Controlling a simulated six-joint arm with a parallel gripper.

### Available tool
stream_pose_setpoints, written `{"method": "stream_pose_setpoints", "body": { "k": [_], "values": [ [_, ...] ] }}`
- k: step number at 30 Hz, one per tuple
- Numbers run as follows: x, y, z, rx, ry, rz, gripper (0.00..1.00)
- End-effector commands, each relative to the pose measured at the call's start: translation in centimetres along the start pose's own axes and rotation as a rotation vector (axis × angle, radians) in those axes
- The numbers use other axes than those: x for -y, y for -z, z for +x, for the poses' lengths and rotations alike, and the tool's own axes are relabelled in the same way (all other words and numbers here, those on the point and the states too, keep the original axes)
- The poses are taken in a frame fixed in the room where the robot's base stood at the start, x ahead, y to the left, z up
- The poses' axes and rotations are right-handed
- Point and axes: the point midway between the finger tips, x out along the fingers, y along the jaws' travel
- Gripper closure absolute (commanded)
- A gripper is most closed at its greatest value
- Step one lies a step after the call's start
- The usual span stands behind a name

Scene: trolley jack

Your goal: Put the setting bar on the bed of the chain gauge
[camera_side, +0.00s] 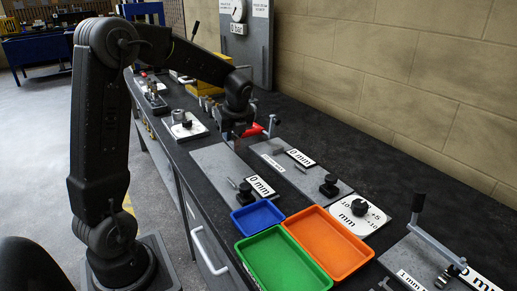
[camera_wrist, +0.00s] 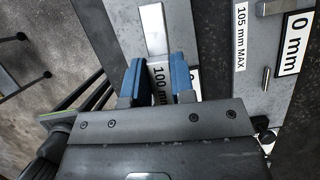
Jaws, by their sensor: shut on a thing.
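In the wrist view, the blue fingers of my gripper (camera_wrist: 158,82) are closed on the sides of a pale metal bar (camera_wrist: 154,30), which I take as the setting bar. A "100 mm" label shows between the fingers. The bar extends forward over a grey plate (camera_wrist: 200,45); I cannot tell whether it touches it. A second grey plate (camera_wrist: 250,50), marked "105 mm MAX" and "0 mm", lies to the right. In the side view, my gripper (camera_side: 238,140) is low above the left grey plate (camera_side: 212,160). The bar is not clear there. Which plate is the chain gauge's bed is unclear.
The other grey plate (camera_side: 272,150) has a black knob (camera_side: 329,185). Blue (camera_side: 258,217), green (camera_side: 275,262) and orange (camera_side: 330,245) trays stand nearer the camera. A red part (camera_side: 253,130) is close to my gripper. A round white dial (camera_side: 359,210) lies right of the plates.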

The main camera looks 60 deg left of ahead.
Motion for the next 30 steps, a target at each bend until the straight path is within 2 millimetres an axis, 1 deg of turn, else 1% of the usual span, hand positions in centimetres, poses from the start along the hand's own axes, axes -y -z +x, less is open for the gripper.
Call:
{"method": "stream_pose_setpoints", "body": {
  "k": [3, 9, 12, 17, 19, 22, 30],
  "values": [
    [1.9, -1.2, -0.2, 0.003, -0.002, -0.016, 1.0],
    [6.2, -2.7, -0.3, 0.003, -0.018, -0.053, 1.0],
    [7.8, -3.1, -0.3, 0.002, -0.026, -0.068, 1.0],
    [9.4, -3.4, -0.2, 0.001, -0.032, -0.084, 1.0],
    [10.0, -3.1, -0.1, 0.001, -0.032, -0.086, 1.0],
    [11.2, -1.9, 0.4, -0.001, -0.034, -0.084, 1.0],
    [15.5, 2.7, 2.1, 0.0, -0.033, -0.084, 1.0]
  ]
}}
